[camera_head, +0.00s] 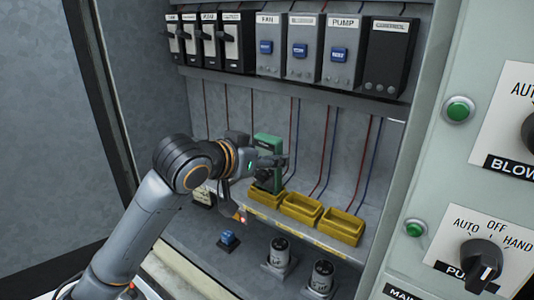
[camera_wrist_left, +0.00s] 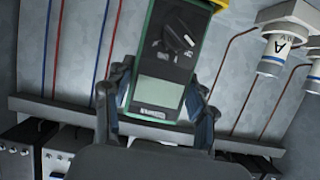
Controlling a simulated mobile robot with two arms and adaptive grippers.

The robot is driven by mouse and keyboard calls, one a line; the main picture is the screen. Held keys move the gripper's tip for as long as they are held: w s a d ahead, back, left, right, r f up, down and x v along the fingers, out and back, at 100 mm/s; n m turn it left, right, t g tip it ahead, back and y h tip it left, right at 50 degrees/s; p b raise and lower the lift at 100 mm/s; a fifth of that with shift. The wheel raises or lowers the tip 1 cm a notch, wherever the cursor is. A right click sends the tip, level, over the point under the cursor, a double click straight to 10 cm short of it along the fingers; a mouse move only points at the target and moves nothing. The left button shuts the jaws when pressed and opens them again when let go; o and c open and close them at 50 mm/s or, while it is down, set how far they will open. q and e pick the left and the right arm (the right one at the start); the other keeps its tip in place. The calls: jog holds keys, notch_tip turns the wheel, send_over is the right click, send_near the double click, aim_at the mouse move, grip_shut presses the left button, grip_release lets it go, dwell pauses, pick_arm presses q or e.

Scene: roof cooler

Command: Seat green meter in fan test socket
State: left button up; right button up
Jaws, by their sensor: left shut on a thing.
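The green meter (camera_head: 267,142) stands roughly upright above the leftmost yellow socket (camera_head: 262,198), in line below the FAN unit (camera_head: 269,47). My left gripper (camera_head: 271,162) is shut on the meter. In the left wrist view the meter (camera_wrist_left: 170,55), with its dark face and pale screen, sits between the two fingers (camera_wrist_left: 158,112). A bit of yellow shows by its far end there. The gripper and the meter's lower part hide the contact, so I cannot tell whether it is inside the socket. My right gripper is not in view.
Two more yellow sockets (camera_head: 301,210) (camera_head: 341,227) line the shelf to the right. Below are a blue button block (camera_head: 228,239) and two white-and-black cylinders (camera_head: 280,252) (camera_head: 322,276). Red and blue wires run down the back wall. The cabinet door with switches (camera_head: 482,258) is at right.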

pick_arm(q)
jog(key=shift+s+f, duration=0.1)
jog(key=shift+f, duration=0.05)
dwell(0.8)
jog(key=o, duration=1.5)
jog(key=shift+f, duration=0.15)
jog(key=shift+a, duration=0.15)
